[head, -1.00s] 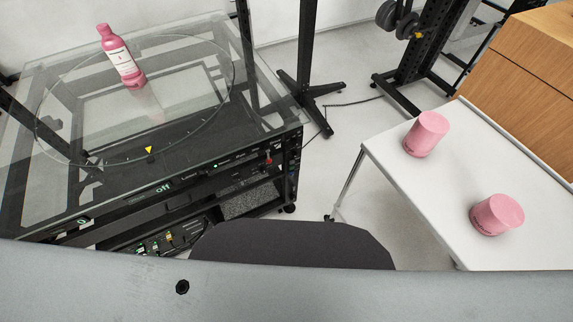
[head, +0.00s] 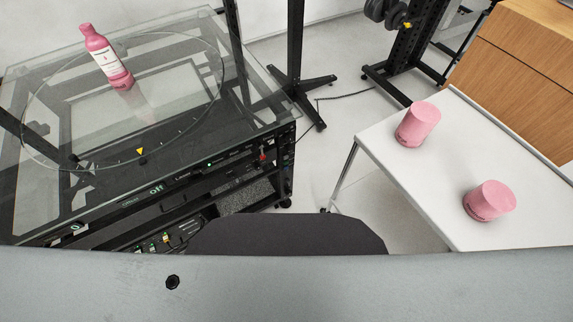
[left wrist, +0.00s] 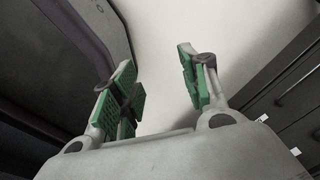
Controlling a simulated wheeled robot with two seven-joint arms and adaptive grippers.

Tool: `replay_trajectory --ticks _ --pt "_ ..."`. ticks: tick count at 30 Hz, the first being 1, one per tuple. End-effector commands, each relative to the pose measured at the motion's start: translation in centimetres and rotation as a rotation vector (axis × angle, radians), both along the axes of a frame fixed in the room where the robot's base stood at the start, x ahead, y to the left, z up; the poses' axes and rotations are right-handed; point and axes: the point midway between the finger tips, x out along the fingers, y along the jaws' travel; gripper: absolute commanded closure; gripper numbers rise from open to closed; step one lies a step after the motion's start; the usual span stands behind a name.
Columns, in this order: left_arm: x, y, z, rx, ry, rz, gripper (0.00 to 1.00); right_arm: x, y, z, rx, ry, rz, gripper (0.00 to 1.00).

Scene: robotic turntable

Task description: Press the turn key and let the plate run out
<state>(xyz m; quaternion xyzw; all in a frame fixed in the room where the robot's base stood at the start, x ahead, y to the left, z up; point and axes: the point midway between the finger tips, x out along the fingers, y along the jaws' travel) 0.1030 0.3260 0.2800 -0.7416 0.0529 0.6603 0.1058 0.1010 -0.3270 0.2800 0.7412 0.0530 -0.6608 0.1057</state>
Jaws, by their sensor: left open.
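The turntable's clear round plate (head: 185,112) lies on a glass-topped black frame at the left of the head view. A pink bottle with a white label (head: 106,57) stands towards the plate's far side. A yellow triangle mark (head: 140,151) is at the plate's near edge. The front control panel (head: 187,174) carries small keys, a lit "off" readout (head: 156,189) and a red switch (head: 262,156); I cannot tell which is the turn key. My left gripper (left wrist: 160,85) shows in the left wrist view, open and empty, with green finger pads. My right gripper is not in view.
A white table (head: 425,175) at the right holds two pink jars, one farther (head: 418,124) and one nearer (head: 489,201). A wooden cabinet (head: 520,75) stands behind it. Black stands and a cable are on the floor; the floor between turntable and table is free.

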Motion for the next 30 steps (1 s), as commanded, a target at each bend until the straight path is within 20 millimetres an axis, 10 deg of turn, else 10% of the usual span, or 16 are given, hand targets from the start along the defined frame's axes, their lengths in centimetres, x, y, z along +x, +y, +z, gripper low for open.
replay_trajectory --ticks 9,30 --pt "-0.01 0.0 0.0 0.0 0.0 0.0 0.99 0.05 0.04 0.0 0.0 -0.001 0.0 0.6" --pt "0.02 -0.01 0.01 0.0 -0.001 0.0 1.0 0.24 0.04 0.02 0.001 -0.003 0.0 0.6"
